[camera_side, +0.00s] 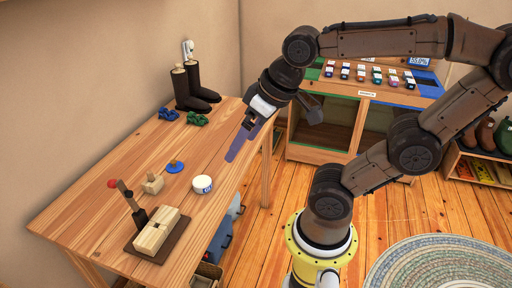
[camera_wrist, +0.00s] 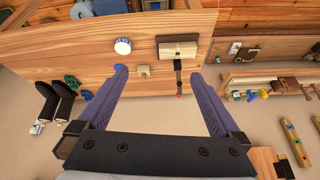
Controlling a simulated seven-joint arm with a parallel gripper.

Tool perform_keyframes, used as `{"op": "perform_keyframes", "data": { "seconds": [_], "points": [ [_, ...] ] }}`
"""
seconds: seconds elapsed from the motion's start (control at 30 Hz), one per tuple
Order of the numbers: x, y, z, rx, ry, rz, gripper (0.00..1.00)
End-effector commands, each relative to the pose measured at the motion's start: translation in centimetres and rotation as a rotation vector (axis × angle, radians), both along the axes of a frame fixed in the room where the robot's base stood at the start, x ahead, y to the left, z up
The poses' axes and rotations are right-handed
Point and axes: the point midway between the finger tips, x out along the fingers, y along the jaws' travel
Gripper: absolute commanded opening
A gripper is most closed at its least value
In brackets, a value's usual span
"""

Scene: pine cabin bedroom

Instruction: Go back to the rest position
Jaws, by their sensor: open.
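My gripper (camera_side: 240,144) hangs in the air above the right edge of the wooden table (camera_side: 100,200), its purple fingers pointing down and to the left. In the wrist view my gripper (camera_wrist: 158,95) has its two fingers wide apart with nothing between the tips, so it is open and empty. The table also fills the upper part of the wrist view (camera_wrist: 60,45). No object touches the fingers. My arm arches in from the right.
On the table are a white round tin (camera_side: 202,184), a blue disc (camera_side: 175,167), a small wooden block (camera_side: 152,184), a wooden box with a lever (camera_side: 157,232), green bundles (camera_side: 197,119) and dark boots (camera_side: 192,88). A cabinet (camera_side: 325,125) with small coloured items stands behind.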

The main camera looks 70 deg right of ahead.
Motion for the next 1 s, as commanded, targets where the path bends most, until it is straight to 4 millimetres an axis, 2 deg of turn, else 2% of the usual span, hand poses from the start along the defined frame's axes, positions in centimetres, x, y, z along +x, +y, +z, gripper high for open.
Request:
{"op": "perform_keyframes", "data": {
  "seconds": [0.1, 0.2, 1.0],
  "points": [
    [-1.8, 0.3, -1.0, -0.047, -0.021, 0.102, 1.0],
    [-2.4, 0.4, -1.4, -0.065, -0.026, 0.139, 1.0],
    [-2.4, 0.4, -1.4, -0.068, -0.026, 0.143, 1.0]
  ]
}}
